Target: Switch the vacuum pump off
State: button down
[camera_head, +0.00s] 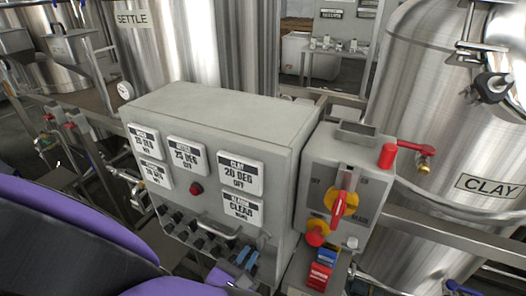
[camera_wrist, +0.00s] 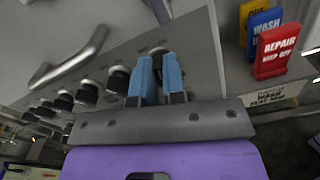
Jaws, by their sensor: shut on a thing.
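A grey control cabinet (camera_head: 222,120) carries a row of black knobs (camera_head: 190,225) along its lower front, below several display plates. The row also shows in the wrist view (camera_wrist: 88,92). My gripper (camera_wrist: 158,68) has its blue fingers on either side of the knob (camera_wrist: 157,49) at the row's right end and is shut on it. In the head view my gripper (camera_head: 243,257) is at the panel's lower right, partly behind my purple arm. Most of that knob is hidden between the fingers. I cannot read any label for the vacuum pump.
A smaller box (camera_head: 345,165) with a red-and-yellow rotary switch (camera_head: 338,205) stands right of the cabinet. Blue and red tags, including a red "REPAIR KEEP OFF" tag (camera_wrist: 278,45), are close to my gripper's right. A bar handle (camera_wrist: 70,58) projects left of it. Steel tanks (camera_head: 440,110) stand behind.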

jog(key=n, duration=0.4)
jog(key=shift+a+n, duration=0.1)
jog(key=shift+n, duration=0.2)
jog(key=n, duration=0.4)
jog(key=shift+a, duration=0.1)
jog(key=shift+n, duration=0.4)
jog(key=c, duration=1.2)
grip_release()
jog(key=v, duration=1)
jog(key=shift+s+a, duration=0.15)
jog(key=shift+s, duration=0.2)
